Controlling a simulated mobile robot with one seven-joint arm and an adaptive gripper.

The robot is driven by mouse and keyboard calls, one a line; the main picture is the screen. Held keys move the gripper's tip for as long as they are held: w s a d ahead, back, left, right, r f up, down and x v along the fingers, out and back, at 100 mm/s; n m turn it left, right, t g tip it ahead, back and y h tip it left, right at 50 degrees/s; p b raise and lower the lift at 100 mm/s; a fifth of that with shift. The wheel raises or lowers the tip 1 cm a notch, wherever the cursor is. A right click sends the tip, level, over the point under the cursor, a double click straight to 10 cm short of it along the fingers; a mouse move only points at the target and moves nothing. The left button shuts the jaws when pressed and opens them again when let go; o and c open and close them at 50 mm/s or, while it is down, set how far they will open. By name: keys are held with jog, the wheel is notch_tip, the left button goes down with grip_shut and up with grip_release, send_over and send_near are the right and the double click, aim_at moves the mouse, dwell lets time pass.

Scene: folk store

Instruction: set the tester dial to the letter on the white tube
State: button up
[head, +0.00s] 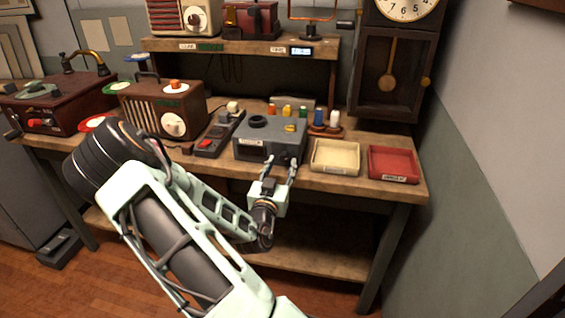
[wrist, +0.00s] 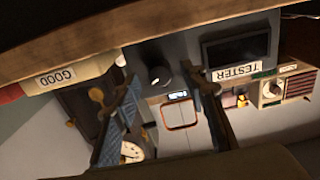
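The tester (head: 262,138) is a grey box on the workbench. In the wrist view, upside down, its front (wrist: 185,50) shows a dark window, a TESTER label and a round black dial (wrist: 160,76). My gripper (head: 281,160) is in front of the tester's right front; the dial is hidden there in the head view. In the wrist view, my gripper (wrist: 161,78) is open, its fingers on either side of the dial's line of sight; contact cannot be told. A white tube-like piece (head: 334,119) stands behind the cream tray; no letter is readable on it.
A cream tray (head: 334,168), labelled GOOD in the wrist view (wrist: 72,76), stands right of the tester. A red tray (head: 392,177) is beyond it. A device with a red button (head: 205,143) and a brown radio (head: 160,104) stand left. A shelf overhangs behind.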

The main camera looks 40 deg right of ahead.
jog(key=shift+x, duration=0.8)
grip_shut()
jog(key=n+b, duration=0.1)
jog(key=n, duration=1)
jog(key=shift+n+b, duration=0.3)
dwell(0.5)
